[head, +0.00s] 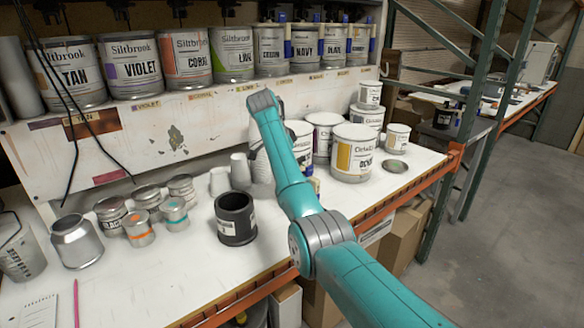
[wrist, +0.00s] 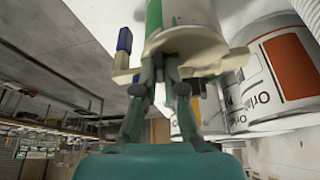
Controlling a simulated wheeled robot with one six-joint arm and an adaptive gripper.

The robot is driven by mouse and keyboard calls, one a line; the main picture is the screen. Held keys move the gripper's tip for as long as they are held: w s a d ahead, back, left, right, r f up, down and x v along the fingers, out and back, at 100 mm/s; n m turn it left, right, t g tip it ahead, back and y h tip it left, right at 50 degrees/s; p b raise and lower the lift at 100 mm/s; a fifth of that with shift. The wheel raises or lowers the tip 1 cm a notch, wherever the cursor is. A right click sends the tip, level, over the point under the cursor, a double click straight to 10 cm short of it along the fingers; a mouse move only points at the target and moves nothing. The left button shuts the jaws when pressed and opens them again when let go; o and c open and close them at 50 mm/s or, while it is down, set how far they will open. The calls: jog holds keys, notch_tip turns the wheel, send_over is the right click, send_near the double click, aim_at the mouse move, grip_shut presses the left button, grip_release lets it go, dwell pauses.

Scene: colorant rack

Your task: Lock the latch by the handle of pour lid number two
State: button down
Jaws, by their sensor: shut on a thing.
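In the wrist view, my gripper (wrist: 166,76) is shut on a cream-coloured part of what looks like a pour lid (wrist: 190,52). The lid lies against a white can with a green label (wrist: 185,14). A blue handle-like piece (wrist: 123,50) stands left of the fingers, apart from them. No number shows on the lid, and I cannot tell whether its latch is locked. In the head view, my arm reaches over the bench, and the gripper and held part are hidden behind it.
A white can with an orange label (wrist: 286,70) is close right of the gripper. In the head view, a dark pot (head: 236,222) and several small tins stand left of my arm, a yellow-labelled can (head: 352,156) right. Cans line the shelf above.

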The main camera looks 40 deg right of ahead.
jog(key=m+g, duration=0.1)
jog(key=m, duration=0.3)
jog(key=shift+w+m+g+y, duration=0.1)
jog(key=shift+m+g+y, duration=0.2)
jog(key=shift+m+g, duration=0.1)
jog(key=shift+m, duration=0.5)
jog(key=c, duration=1.3)
grip_release()
jog(key=shift+o, duration=0.2)
jog(key=shift+n, duration=0.4)
